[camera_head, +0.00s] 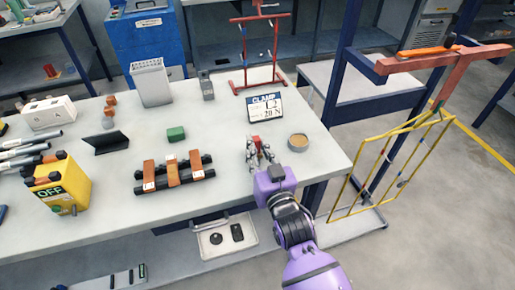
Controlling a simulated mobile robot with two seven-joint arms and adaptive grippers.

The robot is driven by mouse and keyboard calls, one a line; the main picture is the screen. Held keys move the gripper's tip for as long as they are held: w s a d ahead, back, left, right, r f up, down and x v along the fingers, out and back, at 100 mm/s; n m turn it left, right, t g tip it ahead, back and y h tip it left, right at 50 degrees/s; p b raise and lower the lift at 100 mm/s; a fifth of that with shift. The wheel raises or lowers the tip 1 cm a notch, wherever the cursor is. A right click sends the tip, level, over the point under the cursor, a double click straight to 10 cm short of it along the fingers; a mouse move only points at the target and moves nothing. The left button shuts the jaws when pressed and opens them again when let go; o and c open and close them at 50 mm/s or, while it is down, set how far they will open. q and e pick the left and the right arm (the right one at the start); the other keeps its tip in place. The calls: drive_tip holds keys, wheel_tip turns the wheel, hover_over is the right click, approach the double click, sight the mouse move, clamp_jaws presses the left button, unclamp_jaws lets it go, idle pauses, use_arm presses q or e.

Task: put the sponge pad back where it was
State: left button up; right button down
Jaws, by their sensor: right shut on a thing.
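My right gripper (259,157) is at the right part of the grey table (230,182), with its purple arm coming in from the lower right. Its grey fingers are shut on a small red thing (257,141), which is largely hidden between them. This may be the sponge pad, but too little of it shows to be sure. A green block (176,133) lies flat on the table, left of the gripper and apart from it. My left gripper is not in view.
A round tan dish (298,142) is close right of the gripper. A clamp sign (267,107) and a red stand (237,88) are behind it. Black bars with orange blocks (172,174) lie to the left. A yellow wire rack (347,191) hangs off the table's right.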

drive_tip(key=shift+s+f, duration=0.15)
drive_tip(key=shift+f, duration=0.5)
drive_tip(key=c, duration=1.6)
unclamp_jaws()
drive_tip(key=shift+f, duration=0.2)
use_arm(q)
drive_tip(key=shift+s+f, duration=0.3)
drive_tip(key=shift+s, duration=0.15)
use_arm(e)
drive_tip(key=shift+o, duration=0.2)
drive_tip(key=shift+f, duration=0.1)
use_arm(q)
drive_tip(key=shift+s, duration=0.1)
use_arm(e)
drive_tip(key=shift+r, duration=0.4)
drive_tip(key=shift+s+d+r, duration=0.1)
drive_tip(key=shift+s+r, duration=0.05)
drive_tip(key=shift+r, duration=0.05)
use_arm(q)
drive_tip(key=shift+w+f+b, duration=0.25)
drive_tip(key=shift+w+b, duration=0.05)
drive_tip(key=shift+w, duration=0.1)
use_arm(e)
drive_tip(key=v, duration=1.1)
drive_tip(key=shift+s+r, duration=0.2)
drive_tip(key=shift+r, duration=0.4)
